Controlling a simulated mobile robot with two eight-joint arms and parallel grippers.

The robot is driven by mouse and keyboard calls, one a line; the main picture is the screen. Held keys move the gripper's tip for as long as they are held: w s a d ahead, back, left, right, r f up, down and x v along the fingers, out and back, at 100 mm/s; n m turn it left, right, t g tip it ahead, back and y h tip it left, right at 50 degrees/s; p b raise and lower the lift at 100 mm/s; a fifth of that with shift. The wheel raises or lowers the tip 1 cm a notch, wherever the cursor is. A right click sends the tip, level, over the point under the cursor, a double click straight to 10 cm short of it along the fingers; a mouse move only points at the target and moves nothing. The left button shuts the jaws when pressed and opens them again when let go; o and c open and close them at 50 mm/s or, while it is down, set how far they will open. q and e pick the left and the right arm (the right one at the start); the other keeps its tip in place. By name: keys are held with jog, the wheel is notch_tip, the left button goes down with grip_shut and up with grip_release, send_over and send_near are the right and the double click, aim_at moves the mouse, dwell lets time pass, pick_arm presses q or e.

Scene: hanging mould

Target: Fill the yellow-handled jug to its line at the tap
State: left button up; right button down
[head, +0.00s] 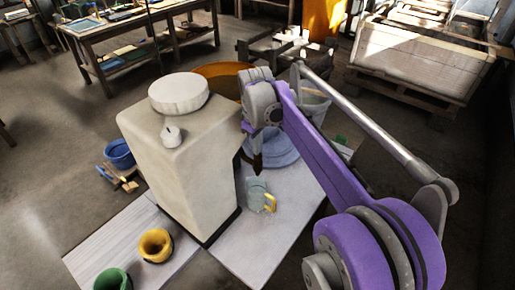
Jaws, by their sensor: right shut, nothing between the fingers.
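The yellow-handled jug (257,192) is small and pale, with its yellow handle (271,204) toward the right. It stands on a light board, close to the right side of a tall cream-coloured block (170,180) with a round white cap and a small white knob. I cannot make out a tap spout or the jug's line and water level. My right gripper (257,165), on the purple arm, points down just above and behind the jug in the picture. Its dark fingers are shut and empty. My left gripper is not in view.
A blue round basin (285,150) lies behind the jug, partly hidden by my arm. A yellow pot (155,245) and a green pot (113,281) stand at the lower left. A blue bucket (119,153) is left of the block. The board right of the jug is clear.

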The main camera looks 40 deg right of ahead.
jog(key=shift+f, duration=0.45)
jog(key=shift+f, duration=0.1)
